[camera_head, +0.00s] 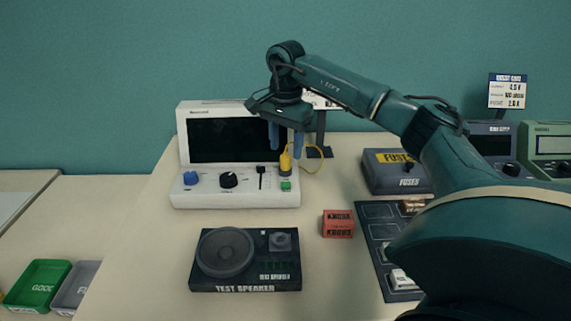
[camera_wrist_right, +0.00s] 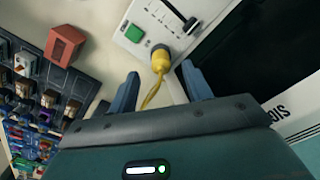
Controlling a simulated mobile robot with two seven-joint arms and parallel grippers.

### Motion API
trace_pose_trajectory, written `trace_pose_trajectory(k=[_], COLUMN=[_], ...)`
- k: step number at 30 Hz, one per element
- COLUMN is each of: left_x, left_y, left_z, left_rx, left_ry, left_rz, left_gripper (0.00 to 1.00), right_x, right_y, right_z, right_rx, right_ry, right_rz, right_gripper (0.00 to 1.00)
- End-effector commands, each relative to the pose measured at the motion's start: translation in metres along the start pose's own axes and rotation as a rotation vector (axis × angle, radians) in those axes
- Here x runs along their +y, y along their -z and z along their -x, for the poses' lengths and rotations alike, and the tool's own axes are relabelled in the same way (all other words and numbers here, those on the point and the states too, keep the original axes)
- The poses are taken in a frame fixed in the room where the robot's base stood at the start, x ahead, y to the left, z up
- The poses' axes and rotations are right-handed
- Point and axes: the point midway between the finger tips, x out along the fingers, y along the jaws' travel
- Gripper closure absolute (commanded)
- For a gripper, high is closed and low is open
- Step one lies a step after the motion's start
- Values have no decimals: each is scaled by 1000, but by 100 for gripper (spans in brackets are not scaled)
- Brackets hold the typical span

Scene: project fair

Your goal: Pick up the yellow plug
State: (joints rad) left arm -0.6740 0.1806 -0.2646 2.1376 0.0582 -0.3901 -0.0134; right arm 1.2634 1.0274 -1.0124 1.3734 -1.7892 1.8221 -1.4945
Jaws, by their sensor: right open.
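The yellow plug (camera_head: 285,162) stands upright at the right end of the white console's (camera_head: 240,191) sloping front panel, with its yellow cable curving off to the right. In the right wrist view the yellow plug (camera_wrist_right: 160,60) sits on a dark round socket, and its cable runs back between my fingers. My right gripper (camera_head: 286,145) is open just above the plug in the head view. In the wrist view its blue fingertips (camera_wrist_right: 158,82) lie on either side of the plug and cable, with gaps. My left gripper is in neither view.
A green button (camera_head: 286,186), a slider (camera_head: 261,176), a black knob (camera_head: 228,180) and a blue knob (camera_head: 191,178) share the panel. A red box (camera_head: 338,223), a test speaker (camera_head: 245,259) and a fuses box (camera_head: 394,171) stand nearby. Bare table lies between them.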

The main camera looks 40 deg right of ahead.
Motion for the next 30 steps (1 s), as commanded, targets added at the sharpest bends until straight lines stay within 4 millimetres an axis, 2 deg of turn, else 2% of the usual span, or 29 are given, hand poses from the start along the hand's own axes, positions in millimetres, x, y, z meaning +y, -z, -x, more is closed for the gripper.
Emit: trace_pose_trajectory(k=[3, 6, 15, 30], left_x=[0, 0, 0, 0], left_y=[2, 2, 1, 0], left_z=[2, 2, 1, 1], left_rx=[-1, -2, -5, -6], left_ry=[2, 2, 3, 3], left_rz=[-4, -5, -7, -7], left_gripper=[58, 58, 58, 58], right_x=[0, 0, 0, 0], right_y=[0, 0, 0, 0], right_z=[-20, -31, -37, -36], right_rx=[0, 0, 0, 0], right_ry=[-5, -3, 0, 0], right_rz=[0, 0, 0, 0], right_gripper=[51, 51, 51, 91])
